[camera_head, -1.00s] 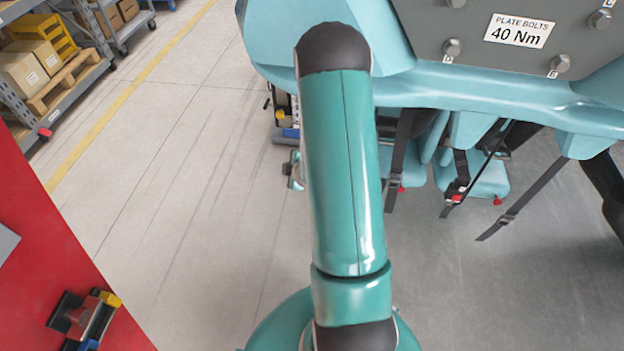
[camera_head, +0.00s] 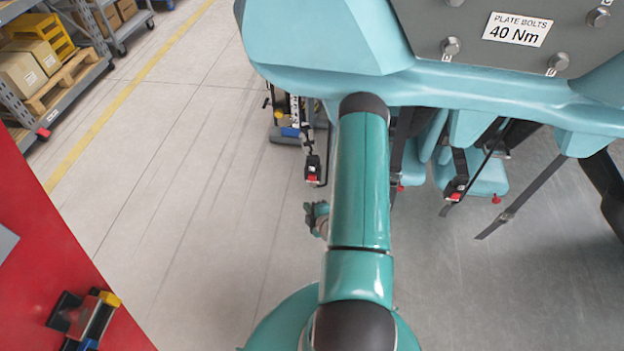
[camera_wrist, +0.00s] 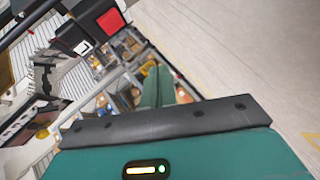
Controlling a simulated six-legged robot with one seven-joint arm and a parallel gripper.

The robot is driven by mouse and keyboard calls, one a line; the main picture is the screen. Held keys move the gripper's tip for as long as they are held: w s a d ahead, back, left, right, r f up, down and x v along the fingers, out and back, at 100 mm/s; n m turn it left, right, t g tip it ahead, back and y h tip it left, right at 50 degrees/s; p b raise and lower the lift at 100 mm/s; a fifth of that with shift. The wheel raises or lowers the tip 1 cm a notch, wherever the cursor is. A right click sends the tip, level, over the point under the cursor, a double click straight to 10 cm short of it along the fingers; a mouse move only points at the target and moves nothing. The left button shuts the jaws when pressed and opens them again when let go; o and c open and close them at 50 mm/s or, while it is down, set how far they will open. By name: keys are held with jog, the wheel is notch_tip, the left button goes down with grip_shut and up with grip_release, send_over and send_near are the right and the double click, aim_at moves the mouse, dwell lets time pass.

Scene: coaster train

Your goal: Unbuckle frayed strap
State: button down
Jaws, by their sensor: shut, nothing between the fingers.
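A black buckle with a red button (camera_head: 312,171) hangs on a short dark strap (camera_head: 307,138) just left of my arm, below the teal car. A buckle with a red button and white patch also shows large at the top of the wrist view (camera_wrist: 110,20). My gripper (camera_head: 311,213) is below that buckle in the picture, apart from it, partly hidden by my arm. Another red-button buckle (camera_head: 456,190) and a loose strap (camera_head: 515,205) hang farther right. I cannot tell fraying clearly.
The teal coaster car (camera_head: 480,88) with a bolted grey plate (camera_head: 530,50) overhangs the right. A cart (camera_head: 285,115) stands behind the hanging buckle. A red surface (camera_head: 40,240) is at the left. The floor between is clear.

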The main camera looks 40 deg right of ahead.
aim_at(309, 180)
jog(key=w+d, duration=0.5)
jog(key=d, duration=0.2)
jog(key=shift+w, duration=0.2)
dwell(2.0)
jog(key=shift+w+d, duration=0.25)
jog(key=shift+d, duration=0.05)
jog(key=shift+w+d, duration=0.3)
jog(key=shift+d, duration=0.1)
dwell(1.0)
jog(key=shift+a, duration=0.1)
jog(key=shift+s+a, duration=0.55)
jog(key=shift+a, duration=0.05)
jog(key=shift+s+a, duration=0.8)
jog(key=shift+a, duration=0.2)
jog(key=shift+s+a, duration=0.75)
jog(key=shift+a, duration=0.25)
